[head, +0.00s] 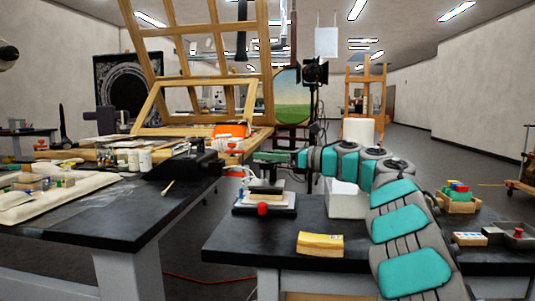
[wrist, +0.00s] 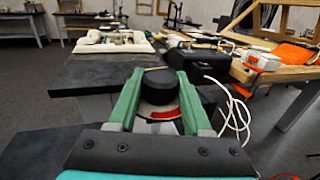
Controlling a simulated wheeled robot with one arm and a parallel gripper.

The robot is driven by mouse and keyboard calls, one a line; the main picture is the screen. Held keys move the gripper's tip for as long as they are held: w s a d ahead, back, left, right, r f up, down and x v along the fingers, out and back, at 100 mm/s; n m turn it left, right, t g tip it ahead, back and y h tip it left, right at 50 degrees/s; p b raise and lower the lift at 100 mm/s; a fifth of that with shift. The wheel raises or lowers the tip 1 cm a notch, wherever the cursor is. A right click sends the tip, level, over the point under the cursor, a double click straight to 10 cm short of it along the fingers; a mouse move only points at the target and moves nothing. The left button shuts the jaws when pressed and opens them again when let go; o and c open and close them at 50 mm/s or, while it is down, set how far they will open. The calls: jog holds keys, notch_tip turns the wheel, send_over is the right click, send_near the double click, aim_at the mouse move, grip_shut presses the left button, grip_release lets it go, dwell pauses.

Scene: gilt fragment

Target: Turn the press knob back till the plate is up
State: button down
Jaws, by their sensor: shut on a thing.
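The black press knob (wrist: 159,87) stands between the two green fingers of my gripper (wrist: 158,95) in the wrist view. The gripper is shut on it, one finger on each side. A dial with a red and white band (wrist: 165,113) shows just below the knob. In the head view my gripper (head: 272,157) is over the press (head: 265,210), which stands at the left end of the right-hand dark table. The knob is mostly hidden by the fingers there, and the plate's height is hard to tell.
A yellow block (head: 320,244) lies on the dark table (head: 255,236) in front of the press. A white block (head: 347,200) stands right of the press, close to my arm. A white cable (wrist: 237,110) hangs beside the gripper. A gap separates the left table (head: 110,225).

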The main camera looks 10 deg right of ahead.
jog(key=shift+r+n+g+y+p, duration=0.1)
jog(key=shift+n+g+y+p, duration=0.7)
jog(key=shift+g, duration=0.5)
jog(key=shift+c, duration=1.7)
grip_release()
jog(key=b+v, duration=0.2)
jog(key=v, duration=0.5)
jog(key=shift+s+d, duration=0.2)
jog(key=shift+d, duration=0.15)
